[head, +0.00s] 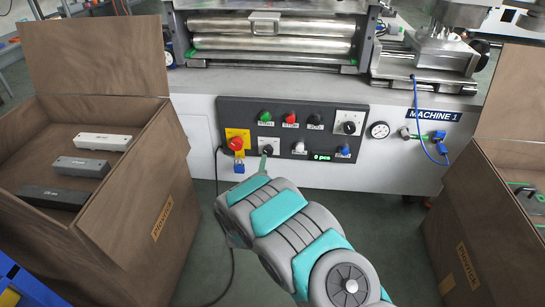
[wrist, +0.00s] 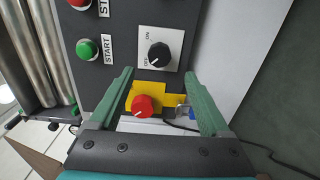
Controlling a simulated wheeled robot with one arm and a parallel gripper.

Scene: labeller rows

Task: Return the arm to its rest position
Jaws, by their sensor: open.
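My arm, in grey and teal, reaches from the lower right of the head view up toward the machine's control panel (head: 327,116). My gripper (head: 264,164) is at the panel's lower edge, mostly hidden behind my own wrist. In the wrist view my gripper (wrist: 160,75) shows two green fingers spread apart with nothing between them. They face a black rotary knob (wrist: 159,53) on a white ON/OFF plate; its pointer seems to be toward OFF. Whether the fingers touch the panel I cannot tell.
Brown crates stand left (head: 160,190) and right (head: 460,220). A black cable hangs to the floor. Open floor lies between crates.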

